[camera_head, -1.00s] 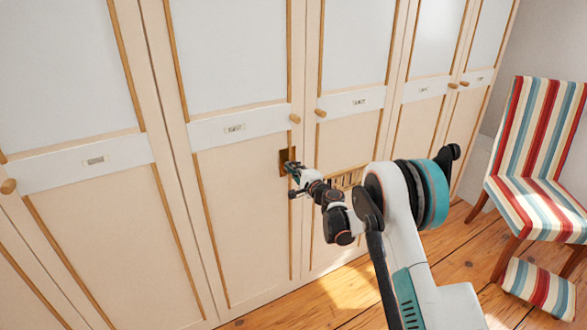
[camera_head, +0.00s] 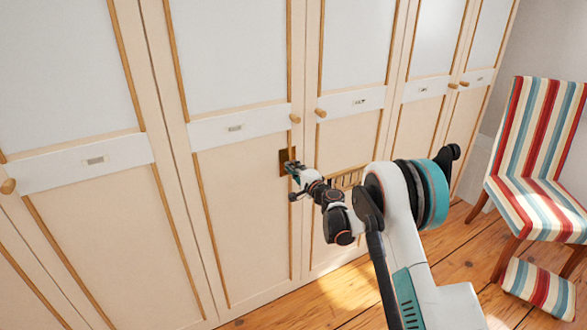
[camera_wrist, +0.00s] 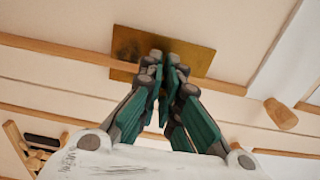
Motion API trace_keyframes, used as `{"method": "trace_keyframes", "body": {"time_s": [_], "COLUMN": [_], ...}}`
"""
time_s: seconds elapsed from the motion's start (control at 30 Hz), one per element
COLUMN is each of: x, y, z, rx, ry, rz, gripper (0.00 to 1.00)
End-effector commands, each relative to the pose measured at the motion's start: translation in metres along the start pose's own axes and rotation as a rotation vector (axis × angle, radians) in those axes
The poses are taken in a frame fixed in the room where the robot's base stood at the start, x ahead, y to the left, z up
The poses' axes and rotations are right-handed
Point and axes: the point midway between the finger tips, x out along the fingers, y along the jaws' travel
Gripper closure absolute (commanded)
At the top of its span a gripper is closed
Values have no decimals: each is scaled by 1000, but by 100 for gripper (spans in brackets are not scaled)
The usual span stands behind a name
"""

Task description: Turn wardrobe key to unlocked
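The brass lock plate (camera_head: 284,162) is on a cream wardrobe door, below a round wooden knob. In the wrist view the plate (camera_wrist: 200,58) spans the top middle. My gripper (camera_head: 292,168) is right in front of the plate. In the wrist view its teal-and-grey fingers (camera_wrist: 167,62) point at the plate, with their tips close together and only a narrow gap between them. I cannot make out the key; the fingertips cover the middle of the plate where it may be. Whether the fingers hold it cannot be told.
The wardrobe doors have several wooden knobs, one close to the plate (camera_head: 295,118), which also shows in the wrist view (camera_wrist: 281,114). A slatted wooden piece (camera_head: 347,178) is right of my gripper. A striped chair (camera_head: 536,180) stands on the wooden floor at the right.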

Motion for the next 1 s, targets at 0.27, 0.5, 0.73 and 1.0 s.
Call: {"method": "trace_keyframes", "body": {"time_s": [0.27, 0.5, 0.73, 1.0], "x": [0, 0, -10, -62], "y": [0, 0, 0, 0], "z": [0, 0, -1, -1], "rx": [0, 1, 1, 1], "ry": [0, 0, 1, 2], "rz": [0, 0, 0, 0], "gripper": [47, 47, 47, 47]}}
